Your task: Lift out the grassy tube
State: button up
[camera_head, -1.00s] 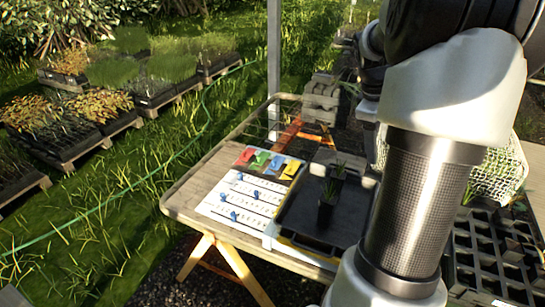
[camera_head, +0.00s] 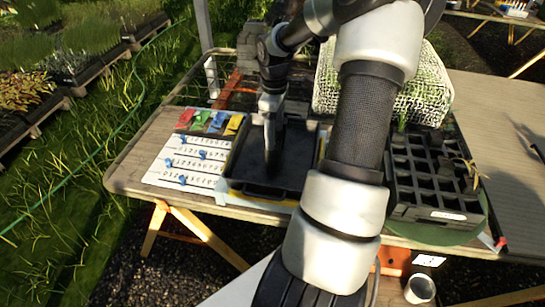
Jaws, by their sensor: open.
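My gripper (camera_head: 271,160) points down over the black tray (camera_head: 240,165) on the wooden table. The black tube rack (camera_head: 447,215) stands right of my arm, with many square cells. A thin green sprout (camera_head: 403,120) shows at its back left and a yellowish-green plant (camera_head: 474,177) at its right side. Which of them is the grassy tube I cannot tell. The small potted tubes seen earlier in the tray do not show now; my gripper and arm cover part of it.
A white card with blue markers (camera_head: 195,160) and coloured labels (camera_head: 218,122) lies left of the tray. A white mesh basket (camera_head: 430,90) stands behind the rack. My arm crosses between tray and rack. A cup (camera_head: 420,288) is below the table. The table's right side (camera_head: 510,130) is mostly bare.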

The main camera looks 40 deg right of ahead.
aim_at(273, 157)
notch_tip(273, 157, down, 6)
jog(key=shift+a, duration=0.35)
jog(key=c, duration=1.2)
